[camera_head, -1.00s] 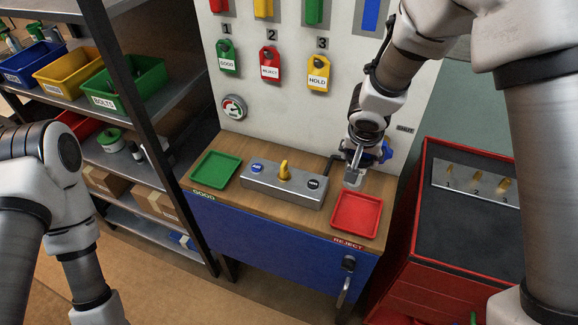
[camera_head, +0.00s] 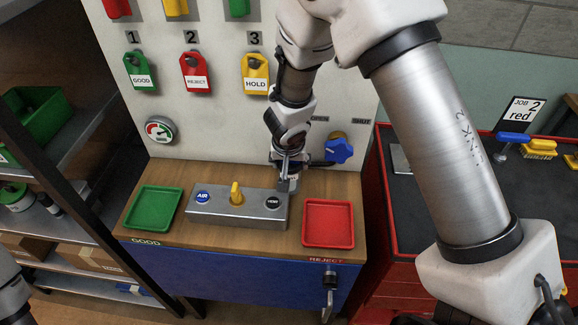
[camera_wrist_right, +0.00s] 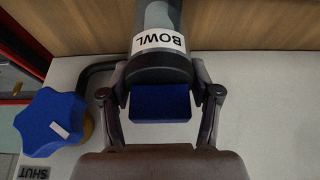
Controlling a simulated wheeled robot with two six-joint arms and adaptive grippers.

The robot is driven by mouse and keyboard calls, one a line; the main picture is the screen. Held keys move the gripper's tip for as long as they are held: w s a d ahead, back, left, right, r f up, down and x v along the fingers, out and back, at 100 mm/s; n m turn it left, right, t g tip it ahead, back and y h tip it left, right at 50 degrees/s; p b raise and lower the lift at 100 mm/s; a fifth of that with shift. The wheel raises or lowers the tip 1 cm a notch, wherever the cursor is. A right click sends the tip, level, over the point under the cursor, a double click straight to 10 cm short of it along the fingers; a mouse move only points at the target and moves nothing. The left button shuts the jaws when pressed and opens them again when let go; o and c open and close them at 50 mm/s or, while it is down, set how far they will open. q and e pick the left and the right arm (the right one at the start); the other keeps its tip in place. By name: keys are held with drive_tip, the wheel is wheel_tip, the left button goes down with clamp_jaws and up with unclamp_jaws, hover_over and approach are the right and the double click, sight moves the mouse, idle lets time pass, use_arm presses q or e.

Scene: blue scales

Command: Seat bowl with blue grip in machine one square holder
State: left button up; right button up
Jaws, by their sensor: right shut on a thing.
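The bowl (camera_wrist_right: 162,68) is a grey, partly clear cylinder with a white BOWL label, in the right wrist view. Its blue grip (camera_wrist_right: 161,104) lies between the two fingers of my right gripper (camera_wrist_right: 162,95), which is shut on it. In the head view, my right gripper (camera_head: 288,172) is above the back of the wooden bench, behind the VENT end of the silver control block. A small grey part of the bowl seems to show below it; the rest is hidden. I cannot make out the square holder. My left gripper is out of view.
The silver control block (camera_head: 219,211) has a yellow lever. A green tray (camera_head: 153,211) and a red tray (camera_head: 328,223) flank it. A blue star knob (camera_head: 339,150) is close right of my right gripper, with a dark pipe beside it. A red cabinet stands right.

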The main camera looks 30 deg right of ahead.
drive_tip(key=shift+s+r, duration=0.15)
drive_tip(key=shift+s, duration=0.15)
drive_tip(key=shift+f+b, duration=0.2)
drive_tip(key=shift+b, duration=0.15)
drive_tip(key=o, duration=1.5)
drive_tip(key=shift+w, duration=0.15)
drive_tip(key=shift+r, duration=0.15)
